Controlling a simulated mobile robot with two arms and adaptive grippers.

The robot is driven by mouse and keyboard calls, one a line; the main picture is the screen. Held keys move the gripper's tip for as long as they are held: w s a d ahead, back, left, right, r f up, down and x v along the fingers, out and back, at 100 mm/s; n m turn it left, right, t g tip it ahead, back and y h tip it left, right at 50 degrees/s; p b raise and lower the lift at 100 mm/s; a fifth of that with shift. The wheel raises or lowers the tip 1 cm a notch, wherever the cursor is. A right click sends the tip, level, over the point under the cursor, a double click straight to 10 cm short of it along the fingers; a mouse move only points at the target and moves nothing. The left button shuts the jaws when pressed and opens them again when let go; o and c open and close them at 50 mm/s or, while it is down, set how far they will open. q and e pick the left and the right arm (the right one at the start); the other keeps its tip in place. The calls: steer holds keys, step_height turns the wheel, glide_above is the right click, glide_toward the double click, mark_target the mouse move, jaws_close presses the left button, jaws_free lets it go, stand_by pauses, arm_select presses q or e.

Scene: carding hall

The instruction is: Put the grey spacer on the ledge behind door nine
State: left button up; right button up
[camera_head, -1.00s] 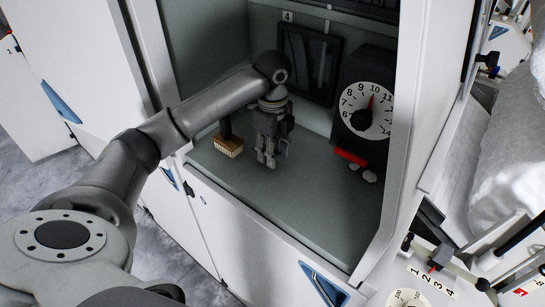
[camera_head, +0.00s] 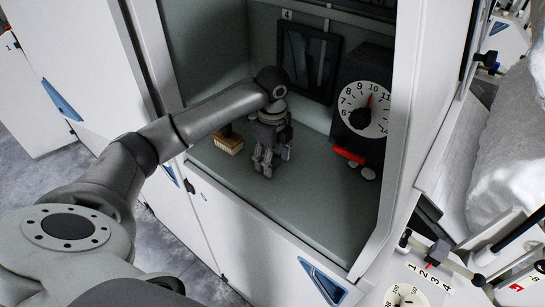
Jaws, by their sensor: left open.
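My left gripper (camera_head: 268,168) is open and points down over the grey-green ledge (camera_head: 300,208) inside the open bay. Its fingertips are close to the ledge surface; I cannot tell whether they touch it. I cannot make out a grey spacer, at the fingers or elsewhere. No number nine door label shows; a small plate with 4 (camera_head: 287,15) is on the bay's back wall. My right gripper is not in view.
A wooden brush (camera_head: 229,145) stands left of the gripper. A black box with a white dial (camera_head: 365,109), a red piece (camera_head: 348,155) and small white discs (camera_head: 369,173) are at the right. White frame walls border the bay. The ledge's front is clear.

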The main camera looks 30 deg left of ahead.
mark_target(273, 161)
arm_select(q)
step_height(273, 161, up, 5)
steer(key=shift+w+f+b, duration=0.15)
steer(key=shift+b, duration=0.65)
step_height(273, 161, up, 8)
steer(key=shift+f, duration=0.2)
